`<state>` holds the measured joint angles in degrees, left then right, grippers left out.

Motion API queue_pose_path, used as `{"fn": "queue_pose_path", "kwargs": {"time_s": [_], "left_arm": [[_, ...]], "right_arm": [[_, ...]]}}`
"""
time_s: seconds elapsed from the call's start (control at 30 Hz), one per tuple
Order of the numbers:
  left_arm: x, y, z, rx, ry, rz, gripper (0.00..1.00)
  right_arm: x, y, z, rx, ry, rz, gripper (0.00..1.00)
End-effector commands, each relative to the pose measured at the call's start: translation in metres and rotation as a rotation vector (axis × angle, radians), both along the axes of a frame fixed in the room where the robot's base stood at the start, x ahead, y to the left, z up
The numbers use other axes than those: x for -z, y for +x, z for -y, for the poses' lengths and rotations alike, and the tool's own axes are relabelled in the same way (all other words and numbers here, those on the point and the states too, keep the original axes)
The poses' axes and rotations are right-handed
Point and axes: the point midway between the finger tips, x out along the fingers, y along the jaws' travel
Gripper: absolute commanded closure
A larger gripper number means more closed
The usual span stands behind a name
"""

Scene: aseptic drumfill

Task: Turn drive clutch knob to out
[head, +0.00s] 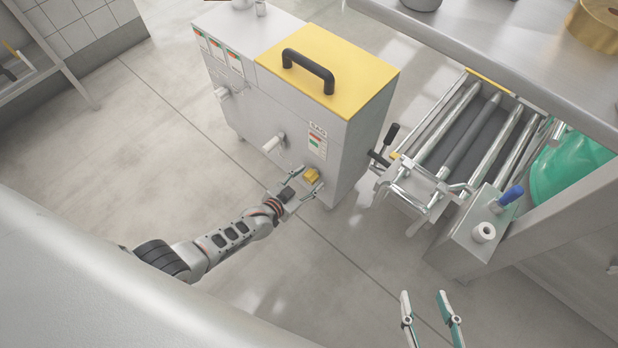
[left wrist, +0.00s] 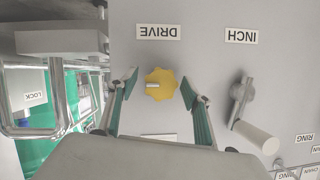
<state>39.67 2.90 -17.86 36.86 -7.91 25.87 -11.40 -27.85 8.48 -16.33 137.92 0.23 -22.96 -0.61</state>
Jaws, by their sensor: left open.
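The yellow lobed drive clutch knob (head: 311,175) is on the front of the grey cabinet (head: 345,160). In the left wrist view the knob (left wrist: 160,84) sits below an upside-down DRIVE label (left wrist: 158,32), with a pale pointer bar reaching from its middle to the left. My left gripper (head: 310,179) is open at the knob. In the left wrist view its fingers (left wrist: 161,86) stand on either side of the knob, with visible gaps. A label under the knob is mostly hidden by the gripper body. My right gripper (head: 423,297) is open and empty over the floor.
An INCH lever (left wrist: 242,100) with a pale handle is right of the knob in the wrist view. A LOCK label (left wrist: 35,98) and metal frame (left wrist: 60,42) lie left. A roller conveyor (head: 460,140) stands right of the cabinet. Floor in front is clear.

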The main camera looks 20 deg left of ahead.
Motion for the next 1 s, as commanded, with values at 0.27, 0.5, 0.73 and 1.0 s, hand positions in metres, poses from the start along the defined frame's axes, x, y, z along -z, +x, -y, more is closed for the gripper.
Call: {"fn": "queue_pose_path", "kwargs": {"time_s": [0.27,0.5,0.73,1.0], "left_arm": [[-0.0014,0.001,0.0,-0.001,0.0,0.002,0.69],[-0.001,0.0006,0.0,0.0,0.0,0.001,0.88],[-0.0005,0.0004,-0.0011,0.002,-0.033,-0.012,0.88],[0.0017,-0.0007,-0.0029,0.003,-0.182,-0.07,0.88]], "right_arm": [[-0.0022,0.001,-0.0003,0.0,0.002,0.003,0.6],[-0.0008,0.0004,-0.0006,0.0,0.002,0.0,0.6],[0.0011,-0.0003,-0.0009,-0.001,0.001,-0.003,0.6],[0.0036,-0.0013,-0.0025,0.0,0.007,-0.007,0.6]]}}
